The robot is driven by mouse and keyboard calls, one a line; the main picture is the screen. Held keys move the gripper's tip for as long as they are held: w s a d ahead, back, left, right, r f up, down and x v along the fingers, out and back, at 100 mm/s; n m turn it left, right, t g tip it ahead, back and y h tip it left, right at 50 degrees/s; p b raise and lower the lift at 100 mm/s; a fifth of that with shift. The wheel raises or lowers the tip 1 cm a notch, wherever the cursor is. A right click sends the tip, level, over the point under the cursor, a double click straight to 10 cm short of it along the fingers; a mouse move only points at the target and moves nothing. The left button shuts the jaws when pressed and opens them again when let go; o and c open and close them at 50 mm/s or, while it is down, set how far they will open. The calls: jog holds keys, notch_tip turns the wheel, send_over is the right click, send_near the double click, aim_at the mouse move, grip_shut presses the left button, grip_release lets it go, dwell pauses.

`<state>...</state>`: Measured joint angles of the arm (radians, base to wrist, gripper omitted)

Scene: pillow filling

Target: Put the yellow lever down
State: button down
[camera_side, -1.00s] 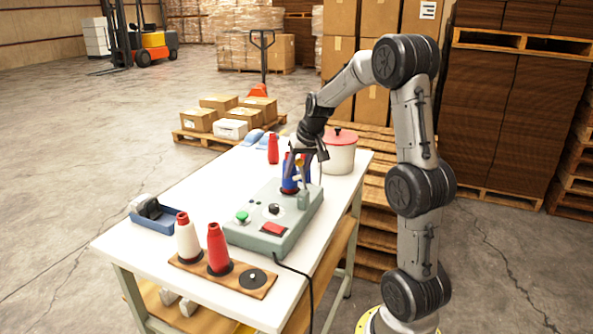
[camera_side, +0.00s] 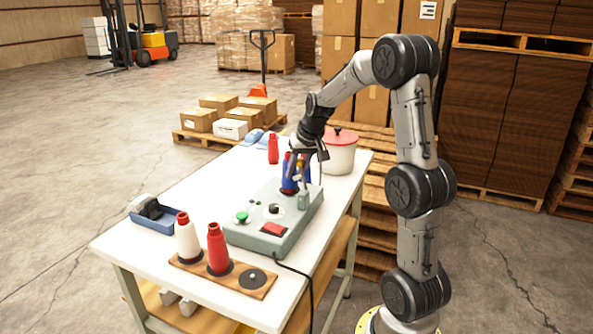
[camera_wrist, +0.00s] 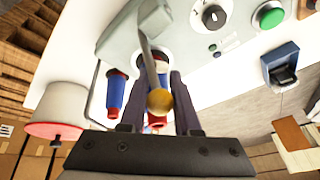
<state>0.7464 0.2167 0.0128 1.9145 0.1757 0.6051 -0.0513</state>
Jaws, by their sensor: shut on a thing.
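The yellow lever is a grey metal arm with a yellow ball knob (camera_wrist: 159,101), hinged on the grey-green machine (camera_side: 263,243). In the side view its knob (camera_side: 299,180) is small and partly hidden beside a blue cone. My gripper (camera_wrist: 157,78) is over the far end of the machine, its two dark fingers on either side of the knob and shut on it. A blue cone with a red tip stands behind the lever, largely hidden by it and by the fingers. In the side view my gripper (camera_side: 304,162) points downward.
A white pot with a red lid (camera_side: 339,152) is close behind my gripper. A red cone (camera_side: 273,149) stands at the back. White and red cones (camera_side: 218,248) stand on a wooden board in front. The table's left side is mostly clear.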

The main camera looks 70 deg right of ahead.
dwell(0.7)
jog(key=shift+w+f+g, duration=0.25)
jog(key=shift+w+g, duration=0.15)
jog(key=shift+g, duration=0.3)
jog(key=shift+w+f+g, duration=0.2)
jog(key=shift+w+g, duration=0.2)
jog(key=shift+g, duration=0.3)
jog(key=shift+w+f+n+g, duration=0.3)
jog(key=shift+w+f+g, duration=0.2)
jog(key=shift+g, duration=0.6)
jog(key=shift+w+f+g, duration=0.25)
jog(key=shift+f+g, duration=0.35)
jog(key=shift+g, duration=0.6)
jog(key=c, duration=0.6)
grip_release()
jog(key=v, duration=1.3)
jog(key=shift+w+a+r, duration=0.15)
jog(key=shift+r, duration=0.15)
